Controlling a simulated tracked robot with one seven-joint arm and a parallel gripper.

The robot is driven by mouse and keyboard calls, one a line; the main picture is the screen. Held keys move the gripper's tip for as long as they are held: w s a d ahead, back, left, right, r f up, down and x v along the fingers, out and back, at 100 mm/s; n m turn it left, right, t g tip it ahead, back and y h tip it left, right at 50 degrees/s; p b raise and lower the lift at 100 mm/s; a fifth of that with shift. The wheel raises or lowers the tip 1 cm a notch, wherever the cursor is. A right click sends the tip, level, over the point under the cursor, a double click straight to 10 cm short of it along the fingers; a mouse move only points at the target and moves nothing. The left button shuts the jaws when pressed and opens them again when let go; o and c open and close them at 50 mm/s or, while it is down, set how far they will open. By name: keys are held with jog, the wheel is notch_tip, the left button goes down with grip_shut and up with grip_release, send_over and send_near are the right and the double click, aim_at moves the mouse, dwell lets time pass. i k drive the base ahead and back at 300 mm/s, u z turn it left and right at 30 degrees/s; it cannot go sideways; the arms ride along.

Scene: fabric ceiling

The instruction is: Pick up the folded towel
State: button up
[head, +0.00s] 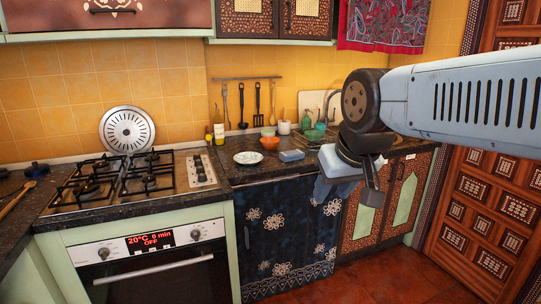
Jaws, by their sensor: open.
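A small light-blue folded block, which looks like the folded towel (291,156), lies on the dark countertop (247,174) near its front edge, right of a plate. My gripper (347,194) hangs at the end of my arm, right of the towel and apart from it in the picture. It points down in front of the cabinet doors, with its fingers apart. I see nothing held between them. The exact depth between gripper and towel is hard to tell.
A patterned plate (248,157) and an orange bowl (269,142) stand left of the towel. White cup (284,127) and green bottles (306,121) stand behind. The gas stove (137,181) is at left. A dark floral curtain (287,235) hangs below the counter.

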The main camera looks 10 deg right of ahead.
aim_at(296, 154)
jog(key=z, duration=0.15)
jog(key=i, duration=1.65)
jog(key=z, duration=0.25)
